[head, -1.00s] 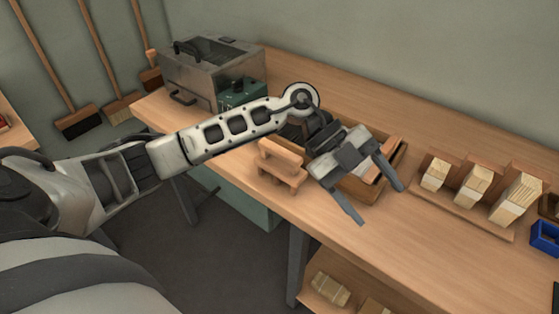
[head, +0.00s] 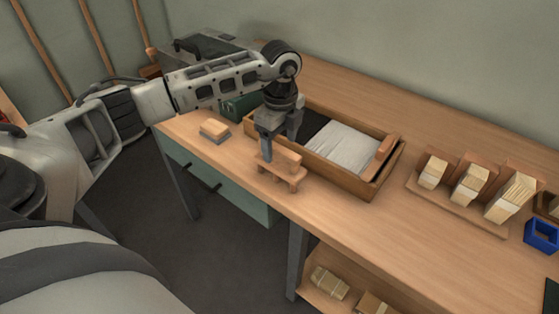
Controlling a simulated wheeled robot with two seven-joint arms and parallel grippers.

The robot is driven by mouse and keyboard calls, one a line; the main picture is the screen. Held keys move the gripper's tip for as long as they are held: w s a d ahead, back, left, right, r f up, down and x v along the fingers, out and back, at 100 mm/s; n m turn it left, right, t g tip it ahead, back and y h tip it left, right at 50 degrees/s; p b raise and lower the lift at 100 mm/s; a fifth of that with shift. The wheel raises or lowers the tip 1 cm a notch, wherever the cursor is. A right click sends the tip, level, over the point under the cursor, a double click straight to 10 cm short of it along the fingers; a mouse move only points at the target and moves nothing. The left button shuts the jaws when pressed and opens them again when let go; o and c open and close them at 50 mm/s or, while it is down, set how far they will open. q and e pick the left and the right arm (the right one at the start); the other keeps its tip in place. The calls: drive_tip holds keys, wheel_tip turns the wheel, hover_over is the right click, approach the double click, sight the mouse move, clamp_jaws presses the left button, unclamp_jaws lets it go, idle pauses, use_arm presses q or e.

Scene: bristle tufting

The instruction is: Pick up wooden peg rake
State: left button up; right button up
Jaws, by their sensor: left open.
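The wooden peg rake (head: 286,162), a light wooden block with short pegs under it, stands on the workbench near its front edge, in front of the wooden tray. My left gripper (head: 281,148) points down right over it, open. One grey finger hangs at the rake's left end, and the other shows behind, toward the tray. I cannot tell whether the fingers touch the rake. My right gripper is not in view.
The wooden tray (head: 370,190) behind holds a white cloth (head: 343,146) and a wooden-handled piece (head: 384,147). A small brush (head: 214,130) lies to the left. Bristle bundles stand in a rack (head: 460,210) to the right, beside a blue box (head: 541,236).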

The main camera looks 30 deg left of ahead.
sight(281, 164)
use_arm(q)
drive_tip(key=shift+d+f+p, duration=0.15)
drive_tip(key=shift+f+p, duration=0.4)
drive_tip(key=shift+f, duration=2.4)
drive_tip(key=c, duration=1.2)
